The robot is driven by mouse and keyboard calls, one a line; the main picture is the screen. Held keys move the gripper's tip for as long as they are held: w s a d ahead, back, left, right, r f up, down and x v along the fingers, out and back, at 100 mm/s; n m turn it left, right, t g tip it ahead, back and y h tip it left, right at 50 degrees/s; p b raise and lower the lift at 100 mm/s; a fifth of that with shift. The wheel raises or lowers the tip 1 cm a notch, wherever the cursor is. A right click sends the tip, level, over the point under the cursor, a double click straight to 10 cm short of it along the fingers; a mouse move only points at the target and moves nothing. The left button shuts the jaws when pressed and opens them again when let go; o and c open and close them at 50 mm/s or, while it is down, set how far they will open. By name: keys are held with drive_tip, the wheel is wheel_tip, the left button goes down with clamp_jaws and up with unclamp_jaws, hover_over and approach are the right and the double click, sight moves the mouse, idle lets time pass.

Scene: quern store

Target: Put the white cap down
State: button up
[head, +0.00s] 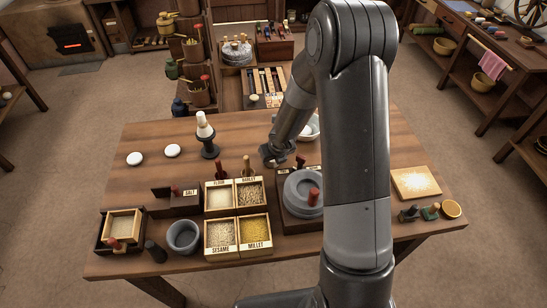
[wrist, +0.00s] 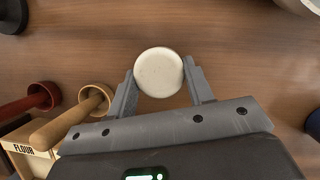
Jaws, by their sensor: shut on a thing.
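The white cap (wrist: 159,72), round and pale, sits between the two fingers of my gripper (wrist: 160,80) in the wrist view. My gripper is shut on it, with a finger against each side. Bare wooden table shows around the cap; I cannot tell whether it touches the table or hangs above it. In the head view my gripper (head: 282,158) is low over the middle of the table (head: 247,135), behind the grain boxes, and the held cap cannot be made out there.
Two white discs (head: 172,150) lie at the table's left, near a black stand (head: 209,148) with a white cone. Grain boxes (head: 238,216) and wooden-handled tools (wrist: 75,115) are close by. A grey quern (head: 302,190) and pale bowl (head: 313,128) are partly behind my arm.

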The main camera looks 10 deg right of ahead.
drive_tip(key=shift+f, duration=0.2)
drive_tip(key=shift+f, duration=0.15)
drive_tip(key=o, duration=1)
